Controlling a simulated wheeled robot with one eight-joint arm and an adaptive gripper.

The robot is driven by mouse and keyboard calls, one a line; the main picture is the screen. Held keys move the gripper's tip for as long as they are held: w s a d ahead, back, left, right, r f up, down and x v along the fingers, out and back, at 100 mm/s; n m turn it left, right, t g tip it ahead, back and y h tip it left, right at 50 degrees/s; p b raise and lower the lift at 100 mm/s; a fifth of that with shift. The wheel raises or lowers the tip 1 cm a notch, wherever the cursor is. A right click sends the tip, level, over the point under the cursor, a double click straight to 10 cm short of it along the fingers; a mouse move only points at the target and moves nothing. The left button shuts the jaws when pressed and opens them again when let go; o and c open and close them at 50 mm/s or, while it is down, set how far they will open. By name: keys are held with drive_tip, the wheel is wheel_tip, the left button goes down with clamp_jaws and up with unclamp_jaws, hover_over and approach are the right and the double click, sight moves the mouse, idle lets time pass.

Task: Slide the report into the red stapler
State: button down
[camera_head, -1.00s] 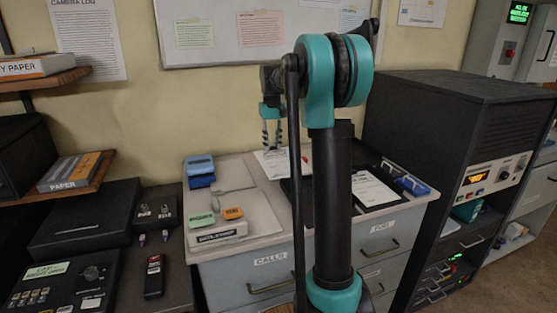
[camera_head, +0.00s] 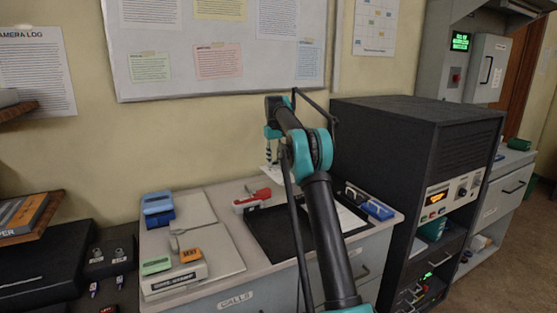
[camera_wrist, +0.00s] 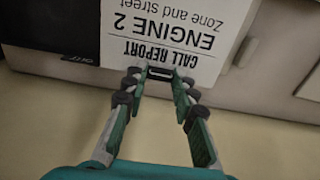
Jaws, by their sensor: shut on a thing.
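The report, a white sheet headed "CALL REPORT ENGINE 2" (camera_wrist: 185,28), hangs from my gripper (camera_wrist: 160,73), which is shut on its edge. In the head view my gripper (camera_head: 269,155) is above the back of the desk, and a small part of the report (camera_head: 267,174) shows under it. The red stapler (camera_head: 252,200) lies near the back edge of the desk, just left of and below the sheet in the picture. The sheet looks apart from it. My arm hides part of the desk to the right. The stapler is not clear in the wrist view.
A dark cabinet (camera_head: 400,130) rises at right.

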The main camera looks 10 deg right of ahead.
sight(264, 182)
drive_tip(key=shift+w+d+f, duration=0.1)
drive_tip(key=shift+f, duration=0.45)
drive_tip(key=shift+a+f, duration=0.15)
drive_tip(key=shift+f, duration=1.35)
drive_tip(key=shift+a+f, duration=0.15)
drive_tip(key=shift+f, duration=1.35)
drive_tip(key=shift+s+a+f, duration=0.1)
drive_tip(key=shift+s+a, duration=0.05)
drive_tip(key=shift+s, duration=0.05)
drive_tip(key=shift+a, duration=0.25)
drive_tip(key=shift+s+a, duration=0.25)
drive_tip(key=shift+a, duration=0.4)
drive_tip(key=shift+s+a, duration=0.3)
drive_tip(key=shift+a, duration=0.65)
drive_tip(key=shift+s+a, duration=0.1)
drive_tip(key=shift+a, duration=0.2)
